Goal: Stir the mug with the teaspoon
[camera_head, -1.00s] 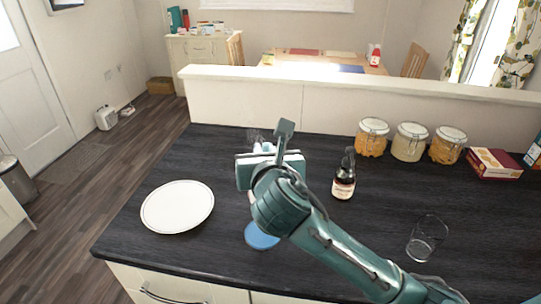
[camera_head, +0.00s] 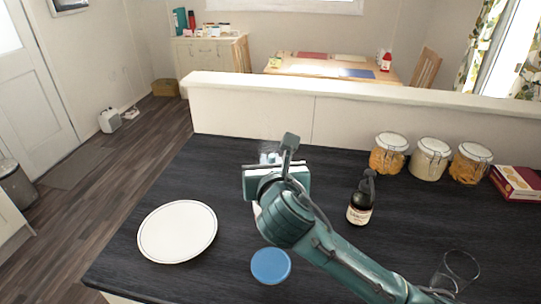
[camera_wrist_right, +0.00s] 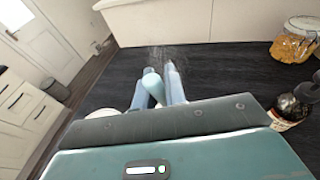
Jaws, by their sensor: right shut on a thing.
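My right gripper (camera_head: 270,158) is over the dark worktop, beyond the blue disc (camera_head: 271,266). Its fingers (camera_wrist_right: 160,88) show in the wrist view, shut on a slim pale thing with a rounded end (camera_wrist_right: 152,84), which looks like the teaspoon's handle. The rest of the teaspoon is hidden. I cannot make out the mug clearly; faint steam-like wisps (camera_wrist_right: 160,56) show just past the fingertips. A small white edge (camera_head: 256,209) shows beside my wrist, too covered to name. My left gripper is not in view.
A white plate (camera_head: 178,232) lies left of the blue disc. A dark bottle (camera_head: 361,198) stands right of my gripper, and a clear glass (camera_head: 456,272) stands near right. Several lidded jars (camera_head: 430,159) and a red box (camera_head: 517,183) are at the back right, before a low wall (camera_head: 350,116).

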